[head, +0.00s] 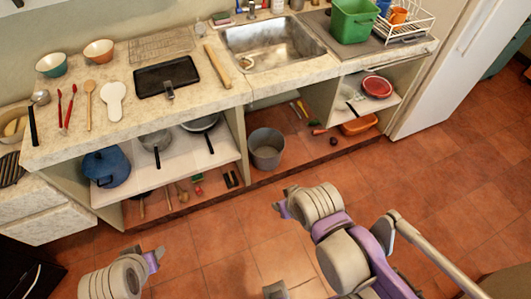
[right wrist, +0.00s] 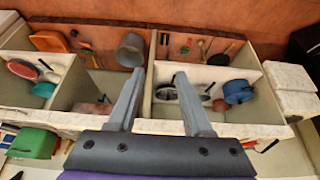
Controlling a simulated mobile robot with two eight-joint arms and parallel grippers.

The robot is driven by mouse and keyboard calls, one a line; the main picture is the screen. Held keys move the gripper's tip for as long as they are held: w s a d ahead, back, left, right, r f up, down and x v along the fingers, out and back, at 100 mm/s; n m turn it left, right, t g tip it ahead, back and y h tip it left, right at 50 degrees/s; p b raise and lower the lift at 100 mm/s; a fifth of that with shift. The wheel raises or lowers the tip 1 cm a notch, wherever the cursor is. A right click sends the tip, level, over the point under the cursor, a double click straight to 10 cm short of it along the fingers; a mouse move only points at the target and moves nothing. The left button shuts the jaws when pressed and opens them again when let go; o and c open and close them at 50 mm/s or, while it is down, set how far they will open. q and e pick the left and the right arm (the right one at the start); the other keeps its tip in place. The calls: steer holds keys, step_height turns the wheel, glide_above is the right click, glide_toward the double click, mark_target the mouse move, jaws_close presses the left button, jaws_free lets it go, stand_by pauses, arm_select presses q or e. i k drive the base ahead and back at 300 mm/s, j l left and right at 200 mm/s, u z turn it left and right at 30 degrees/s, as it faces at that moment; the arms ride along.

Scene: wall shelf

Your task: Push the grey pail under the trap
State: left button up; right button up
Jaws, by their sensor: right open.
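The grey pail (head: 267,152) stands upright on the floor of the open bay below the sink, near its left divider. It also shows in the right wrist view (right wrist: 131,48), just beyond the left-hand finger. The trap cannot be made out; the counter hides the space right under the sink basin (head: 270,45). My right gripper (head: 282,208) is in front of the bay, apart from the pail; its two fingers (right wrist: 160,75) are spread and empty. My left gripper (head: 155,260) is at the lower left over the floor, away from the pail; its jaws are unclear.
A divider (head: 236,135) separates the pail's bay from the left shelf (head: 185,150) with pans and a blue pot (head: 106,167). Brushes and small items lie right of the pail. An orange tub (head: 358,125) sits farther right. Tiled floor in front is clear.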

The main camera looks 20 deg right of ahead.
mark_target(267, 145)
steer(key=l+u, duration=0.15)
steer(key=u, duration=0.2)
steer(key=l+u, duration=0.2)
steer(key=u, duration=0.15)
steer(key=l+u, duration=0.2)
steer(key=u, duration=0.2)
steer(key=l+u, duration=0.15)
steer(key=l, duration=0.2)
steer(key=k+l+u, duration=0.15)
steer(key=l, duration=0.2)
steer(key=k+l+u, duration=0.15)
steer(key=l, duration=0.2)
steer(key=k+l, duration=0.15)
steer(key=l, duration=0.25)
steer(key=k+l, duration=0.15)
steer(key=l, duration=0.25)
steer(key=k+l+u, duration=0.1)
steer(key=l, duration=0.3)
steer(key=k+l, duration=0.05)
